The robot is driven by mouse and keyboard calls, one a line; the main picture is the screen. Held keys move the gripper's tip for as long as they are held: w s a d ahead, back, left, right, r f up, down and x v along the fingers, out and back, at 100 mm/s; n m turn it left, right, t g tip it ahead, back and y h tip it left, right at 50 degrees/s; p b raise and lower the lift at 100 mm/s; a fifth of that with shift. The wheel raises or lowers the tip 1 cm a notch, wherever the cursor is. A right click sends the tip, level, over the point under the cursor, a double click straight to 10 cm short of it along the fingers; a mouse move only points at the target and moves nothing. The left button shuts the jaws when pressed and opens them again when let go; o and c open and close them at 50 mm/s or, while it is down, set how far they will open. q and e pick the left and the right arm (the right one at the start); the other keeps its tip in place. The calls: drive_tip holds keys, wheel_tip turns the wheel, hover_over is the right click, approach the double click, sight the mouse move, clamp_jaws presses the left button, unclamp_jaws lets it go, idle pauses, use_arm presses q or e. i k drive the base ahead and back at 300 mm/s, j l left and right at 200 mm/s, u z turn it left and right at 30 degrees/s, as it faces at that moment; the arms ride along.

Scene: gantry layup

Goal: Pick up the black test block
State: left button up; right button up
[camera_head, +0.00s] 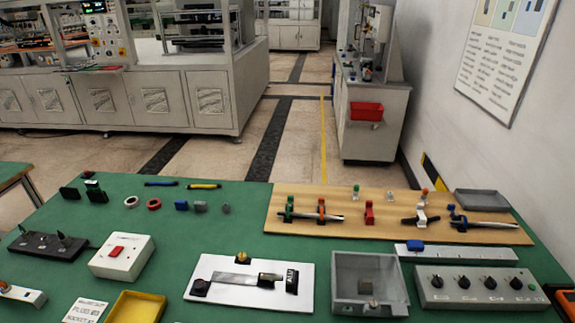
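Several small black pieces are in view, and I cannot tell for certain which is the test block. A black block (69,193) stands on the green table at the back left. A dark block with green on it (95,190) stands just right of it. Another black block (292,282) is at the right end of a white plate (228,300) at the front middle, with a metal strip beside it. Neither of my grippers is in view.
A wooden board (385,234) with small clamps and tools is at the back right. A grey open box (345,262), a grey knob panel (450,301), a white box with a red switch (143,262) and a yellow tray (136,308) crowd the front. Green table is bare around the small parts.

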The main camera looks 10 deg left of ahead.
sight(290, 282)
drive_tip(key=k+j+z, duration=0.2)
drive_tip(key=z, duration=0.15)
drive_tip(key=k+j+z, duration=0.55)
drive_tip(key=z, duration=0.15)
